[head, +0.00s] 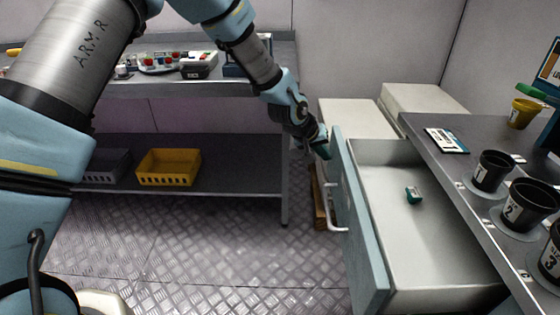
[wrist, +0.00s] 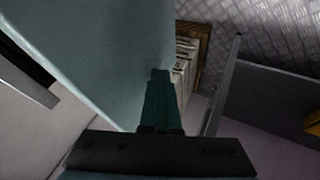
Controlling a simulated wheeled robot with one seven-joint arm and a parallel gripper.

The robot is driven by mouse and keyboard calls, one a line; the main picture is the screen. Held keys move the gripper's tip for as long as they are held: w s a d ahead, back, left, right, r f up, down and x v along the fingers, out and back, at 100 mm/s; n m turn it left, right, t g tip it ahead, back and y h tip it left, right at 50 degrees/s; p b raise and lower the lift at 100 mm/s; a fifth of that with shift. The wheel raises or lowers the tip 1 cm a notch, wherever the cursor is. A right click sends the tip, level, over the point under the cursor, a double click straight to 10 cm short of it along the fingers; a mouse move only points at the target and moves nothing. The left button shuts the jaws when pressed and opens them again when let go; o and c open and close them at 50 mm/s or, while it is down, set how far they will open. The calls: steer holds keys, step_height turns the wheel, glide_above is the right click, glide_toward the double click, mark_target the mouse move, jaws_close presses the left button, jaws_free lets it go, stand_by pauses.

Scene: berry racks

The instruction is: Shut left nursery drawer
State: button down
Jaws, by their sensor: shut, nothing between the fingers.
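The open drawer (head: 415,240) is pulled far out from under the grey counter on the right. Its teal front panel (head: 358,225) faces left and carries a pale bar handle (head: 336,208). A small teal and white item (head: 413,195) lies inside on the drawer floor. My gripper (head: 324,152) is shut and empty, at the far upper end of the front panel, on its outer side. In the wrist view the shut fingers (wrist: 160,74) point along a broad teal surface (wrist: 95,45), which looks like the front panel. I cannot tell whether they touch it.
Black numbered pots (head: 530,205) and a flat card (head: 446,141) stand on the counter. Pale cabinets (head: 355,117) stand behind the drawer. A workbench (head: 240,177) with a yellow crate (head: 168,168) on its lower shelf is at the left.

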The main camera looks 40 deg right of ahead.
steer(key=b, duration=0.4)
glide_above(390, 174)
steer(key=shift+s+d+r, duration=0.15)
steer(key=shift+s+d, duration=0.15)
steer(key=shift+d, duration=0.1)
steer(key=shift+s+d, duration=0.1)
